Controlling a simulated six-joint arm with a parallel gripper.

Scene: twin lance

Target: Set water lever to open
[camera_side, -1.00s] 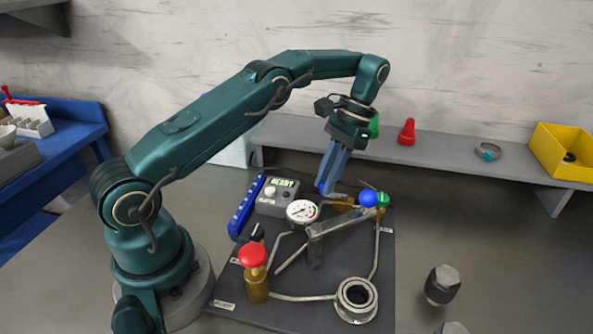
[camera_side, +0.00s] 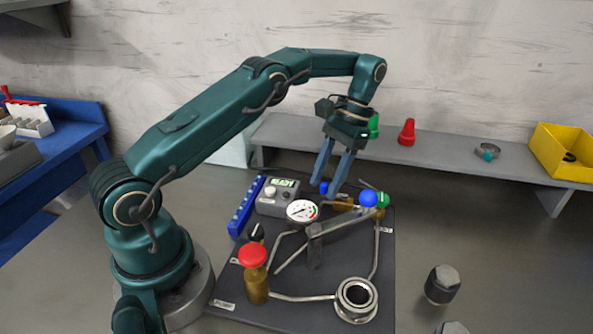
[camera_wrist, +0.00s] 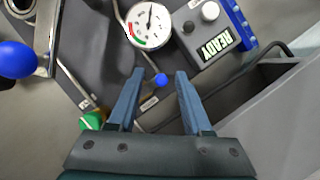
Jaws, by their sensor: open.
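A small blue knob (camera_side: 324,188) shows at my fingertips in the side view. In the wrist view the small blue knob (camera_wrist: 161,80) appears between my two fingers, with clear space on both sides. My gripper (camera_side: 324,190) is open and points down over the back of the dark board; it also shows in the wrist view (camera_wrist: 160,72). A small label (camera_wrist: 150,103) lies near the small blue knob, too small to read. A green knob (camera_side: 383,199) stands to the right; it is also in the wrist view (camera_wrist: 92,121). The lever's shaft is mostly hidden.
A larger blue ball (camera_side: 368,199) tops a metal arm close to my fingers. A gauge (camera_side: 302,211) and a grey box reading READY (camera_side: 278,196) stand left. A red knob (camera_side: 253,255) and round metal cup (camera_side: 356,298) are nearer the front. A grey shelf (camera_side: 450,148) runs behind.

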